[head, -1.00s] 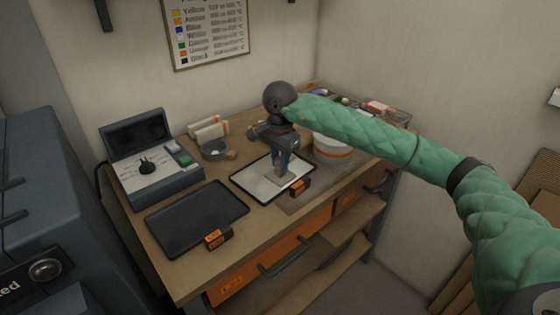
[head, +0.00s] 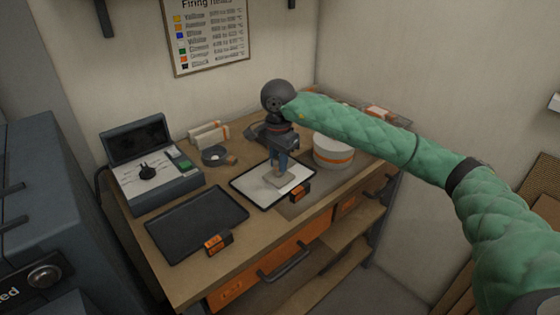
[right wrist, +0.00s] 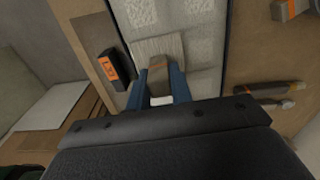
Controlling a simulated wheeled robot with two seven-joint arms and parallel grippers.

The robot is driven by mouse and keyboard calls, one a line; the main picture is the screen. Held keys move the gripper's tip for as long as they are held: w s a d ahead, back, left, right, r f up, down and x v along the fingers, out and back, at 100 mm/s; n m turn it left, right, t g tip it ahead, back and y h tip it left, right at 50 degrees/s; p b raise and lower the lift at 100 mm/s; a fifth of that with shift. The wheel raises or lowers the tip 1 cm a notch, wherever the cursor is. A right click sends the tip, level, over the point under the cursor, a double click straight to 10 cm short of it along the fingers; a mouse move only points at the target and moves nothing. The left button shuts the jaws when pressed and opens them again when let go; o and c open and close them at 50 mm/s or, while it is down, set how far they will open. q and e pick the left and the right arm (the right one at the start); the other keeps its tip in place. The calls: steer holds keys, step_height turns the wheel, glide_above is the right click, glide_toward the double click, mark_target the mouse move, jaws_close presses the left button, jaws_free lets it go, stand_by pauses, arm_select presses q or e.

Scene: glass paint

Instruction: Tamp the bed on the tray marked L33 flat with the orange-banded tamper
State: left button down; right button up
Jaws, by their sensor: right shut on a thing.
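My right gripper (head: 281,163) is shut on the tamper (head: 280,180), with its blue fingers on both sides of the handle. In the right wrist view the tamper's flat pale block (right wrist: 152,46) and orange-brown handle show between the fingers (right wrist: 159,88). The tamper is upright over the pale bed on a dark-rimmed tray (head: 248,192); whether its base touches the bed I cannot tell. The bed (right wrist: 198,50) shows lighter, speckled patches. The tray's orange tag (head: 300,192) is at its front right; its lettering is too small to read surely. My left gripper is out of view.
A dark, empty-looking tray (head: 195,222) with an orange tag (head: 218,241) lies to the left. A control box (head: 155,175) stands behind it. A white tub with an orange band (head: 333,150) stands right of the gripper. Brushes (right wrist: 268,95) lie beside the tray.

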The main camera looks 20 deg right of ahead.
steer(key=shift+s+a+b, duration=0.25)
steer(key=shift+s+a, duration=0.15)
steer(key=shift+a, duration=0.45)
steer(key=shift+s+a+b, duration=0.2)
steer(key=shift+s+a, duration=0.15)
steer(key=shift+a, duration=0.5)
steer(key=shift+s+a+b, duration=0.25)
steer(key=shift+s+a, duration=0.15)
steer(key=shift+a, duration=0.45)
steer(key=shift+f, duration=0.1)
steer(key=shift+f+b, duration=0.75)
steer(key=shift+b, duration=0.2)
steer(key=shift+f+b, duration=0.25)
steer(key=shift+b, duration=0.2)
steer(key=shift+r, duration=1.1)
steer(key=shift+w, duration=0.1)
